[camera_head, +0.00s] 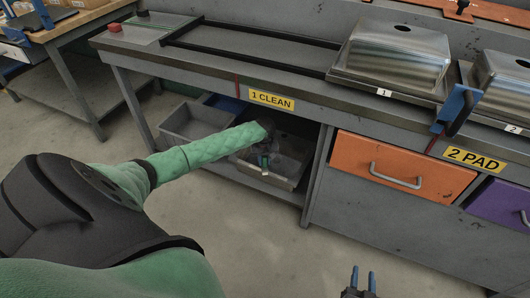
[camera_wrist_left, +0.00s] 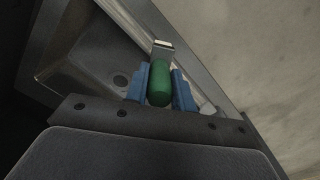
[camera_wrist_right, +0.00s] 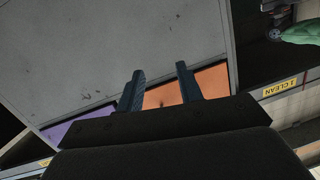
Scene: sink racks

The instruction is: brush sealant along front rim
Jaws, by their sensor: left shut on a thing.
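My left gripper (camera_wrist_left: 160,82) is shut on a brush (camera_wrist_left: 159,80) with a green handle and a pale, metal-looking end that points away from the wrist. Whether the brush touches the bin is unclear. Steel sink 1 (camera_head: 393,55) lies upside down on the bench, with steel sink 2 (camera_head: 505,82) at the right edge. My right gripper (camera_head: 363,279) is low in front of the bench; its fingers (camera_wrist_right: 158,86) are apart and empty.
Another grey bin (camera_head: 190,125) and a blue bin (camera_head: 225,103) stand on the lower shelf. An orange drawer (camera_head: 395,170) and a purple drawer (camera_head: 498,206) are closed. A blue clamp (camera_head: 455,108) sits on the bench's front edge. The floor in front is clear.

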